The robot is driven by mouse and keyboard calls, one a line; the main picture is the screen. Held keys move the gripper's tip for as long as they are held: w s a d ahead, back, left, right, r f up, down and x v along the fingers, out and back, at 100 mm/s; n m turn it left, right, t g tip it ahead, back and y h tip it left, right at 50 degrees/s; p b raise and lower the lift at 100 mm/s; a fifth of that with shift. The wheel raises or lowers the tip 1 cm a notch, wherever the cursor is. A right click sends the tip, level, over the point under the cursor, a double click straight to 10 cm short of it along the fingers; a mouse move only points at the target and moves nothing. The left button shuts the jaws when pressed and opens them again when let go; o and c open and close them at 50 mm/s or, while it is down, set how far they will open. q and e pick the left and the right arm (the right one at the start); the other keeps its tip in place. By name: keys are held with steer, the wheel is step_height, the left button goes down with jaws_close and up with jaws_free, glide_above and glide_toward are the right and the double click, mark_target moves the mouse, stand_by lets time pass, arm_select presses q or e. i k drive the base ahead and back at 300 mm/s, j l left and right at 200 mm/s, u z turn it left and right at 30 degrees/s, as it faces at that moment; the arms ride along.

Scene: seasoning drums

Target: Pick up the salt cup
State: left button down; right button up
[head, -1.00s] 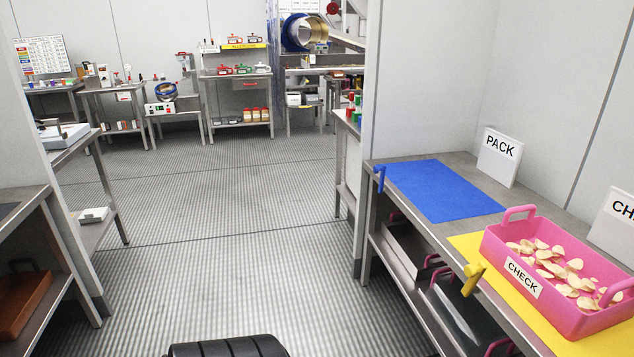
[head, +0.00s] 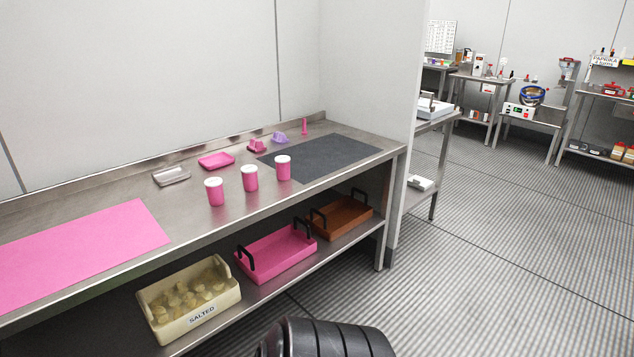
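Three pink cups with white tops stand upright in a row on the metal table: a left one (head: 214,191), a middle one (head: 249,178) and a right one (head: 283,168). I see no readable label on them, so I cannot tell which holds salt, or whether the white tops are lids or contents. The right cup stands by the left corner of a dark grey mat (head: 335,155). Neither of my grippers is in view.
Behind the cups lie a metal scoop or tray (head: 171,176), a pink dish (head: 216,160) and small pink and purple items (head: 279,138). A pink mat (head: 85,245) covers the left. The lower shelf holds a SALTED bin (head: 190,298), a pink tray (head: 275,252) and a brown tray (head: 342,216).

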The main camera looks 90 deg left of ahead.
mark_target(213, 185)
steer(key=u, duration=3.4)
